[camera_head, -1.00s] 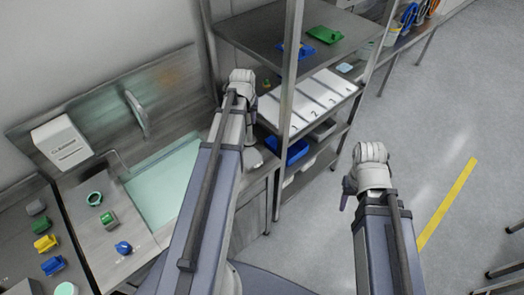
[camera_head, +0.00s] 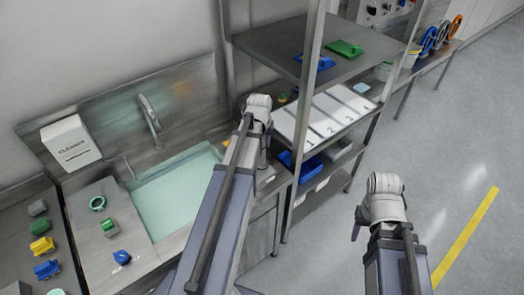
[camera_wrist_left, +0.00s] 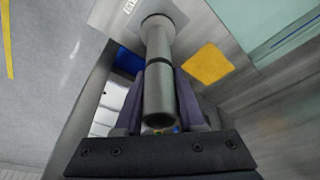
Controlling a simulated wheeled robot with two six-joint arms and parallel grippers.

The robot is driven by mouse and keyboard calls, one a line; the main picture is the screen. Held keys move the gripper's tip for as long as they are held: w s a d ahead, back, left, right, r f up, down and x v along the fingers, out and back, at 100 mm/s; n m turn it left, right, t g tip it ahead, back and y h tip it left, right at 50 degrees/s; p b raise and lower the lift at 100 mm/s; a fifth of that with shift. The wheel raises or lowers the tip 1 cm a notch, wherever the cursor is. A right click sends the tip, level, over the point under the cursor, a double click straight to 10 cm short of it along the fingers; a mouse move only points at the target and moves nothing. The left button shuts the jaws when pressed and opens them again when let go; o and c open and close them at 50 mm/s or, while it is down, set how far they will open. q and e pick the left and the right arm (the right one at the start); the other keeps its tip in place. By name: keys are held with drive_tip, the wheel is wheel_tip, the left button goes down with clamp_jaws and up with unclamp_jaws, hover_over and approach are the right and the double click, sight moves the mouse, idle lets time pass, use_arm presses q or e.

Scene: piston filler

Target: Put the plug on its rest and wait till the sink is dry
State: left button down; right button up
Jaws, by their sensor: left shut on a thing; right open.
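A grey metal cylinder with a wider end, which I take for the plug (camera_wrist_left: 158,95), sits between the fingers of my left gripper (camera_wrist_left: 160,118) in the left wrist view. The gripper is shut on it. In the head view my left wrist hides most of the hand, over the counter between sink and shelf. The sink (camera_head: 178,192) holds pale teal liquid; its edge also shows in the left wrist view (camera_wrist_left: 268,25). I cannot make out the plug's rest, or whether the plug touches anything. My right gripper (camera_head: 358,222) is open, over the floor at right.
A tap (camera_head: 150,118) and a white cleaner box (camera_head: 70,145) are behind the sink. A yellow cloth or sponge (camera_wrist_left: 207,64) lies near the plug. A metal shelf rack (camera_head: 307,80) with a blue bin (camera_head: 303,167) stands right of the sink. The floor at right is clear.

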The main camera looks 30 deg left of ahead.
use_arm(q)
wheel_tip(320, 180, down, 4)
drive_tip(key=b, duration=0.3)
drive_tip(key=shift+r, duration=0.25)
drive_tip(key=c, duration=1)
unclamp_jaws()
drive_tip(key=shift+f, duration=0.2)
drive_tip(key=o, duration=0.5)
drive_tip(key=shift+r, duration=0.15)
drive_tip(key=p+v, duration=1.1)
drive_tip(key=v, duration=0.1)
